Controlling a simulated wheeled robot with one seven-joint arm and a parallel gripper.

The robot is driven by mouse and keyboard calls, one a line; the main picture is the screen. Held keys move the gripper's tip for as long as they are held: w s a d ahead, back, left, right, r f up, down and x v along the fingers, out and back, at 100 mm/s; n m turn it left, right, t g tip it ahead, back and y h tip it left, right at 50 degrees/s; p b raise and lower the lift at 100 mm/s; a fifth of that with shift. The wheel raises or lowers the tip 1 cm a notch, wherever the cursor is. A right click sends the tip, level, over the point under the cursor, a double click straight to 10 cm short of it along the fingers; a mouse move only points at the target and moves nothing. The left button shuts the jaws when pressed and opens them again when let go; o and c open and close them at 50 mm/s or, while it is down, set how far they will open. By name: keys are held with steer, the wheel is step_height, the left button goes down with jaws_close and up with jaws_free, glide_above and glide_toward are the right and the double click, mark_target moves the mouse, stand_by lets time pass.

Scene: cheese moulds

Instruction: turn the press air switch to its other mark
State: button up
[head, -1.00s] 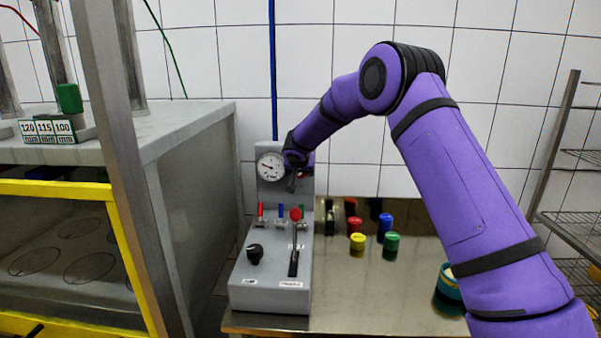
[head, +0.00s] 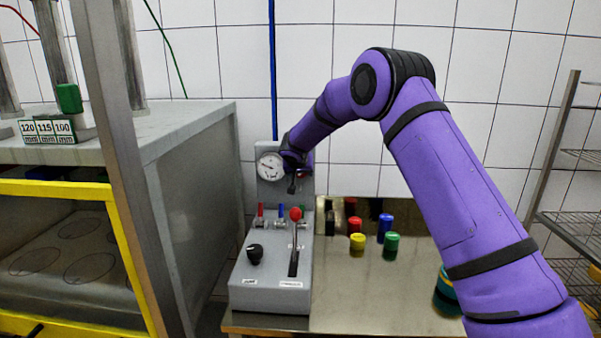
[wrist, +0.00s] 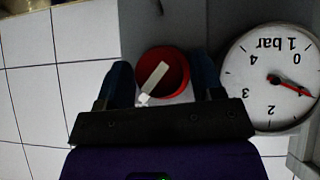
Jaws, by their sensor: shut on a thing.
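The press air switch is a round red knob with a pale bar across its face, seen in the wrist view (wrist: 176,84). It sits on the grey upright panel beside the pressure gauge (head: 269,167). My gripper (wrist: 162,82) is shut on it, with a dark blue finger on each side. The pale bar lies tilted in the wrist view. In the head view my gripper (head: 292,181) is at the upright panel, just right of the gauge, and mostly hides the switch. I cannot read the switch's marks.
Below, the grey console (head: 270,295) carries a black knob (head: 254,254), a red-topped lever (head: 295,214) and small coloured valves. Several coloured pots stand on the steel table (head: 350,310) to the right. A steel press frame (head: 125,180) stands close on the left.

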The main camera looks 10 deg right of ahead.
steer(key=n+h, duration=0.1)
steer(key=h, duration=0.2)
steer(key=shift+a+n+g, duration=0.25)
steer(key=shift+n+g, duration=0.05)
steer(key=shift+n, duration=0.1)
steer(key=n+h, duration=0.2)
steer(key=h, duration=0.1)
steer(key=shift+f+h, duration=0.15)
steer(key=shift+h, duration=0.15)
steer(key=n+h, duration=0.2)
steer(key=h, duration=0.1)
steer(key=shift+a+f, duration=0.1)
steer(key=shift+f, duration=0.05)
steer(key=shift+w+n+h, duration=0.1)
steer(key=shift+n+h, duration=1.3)
steer(key=o, duration=0.6)
steer(key=v, duration=1)
steer(key=shift+s+a+f, duration=0.25)
steer(key=shift+s, duration=0.05)
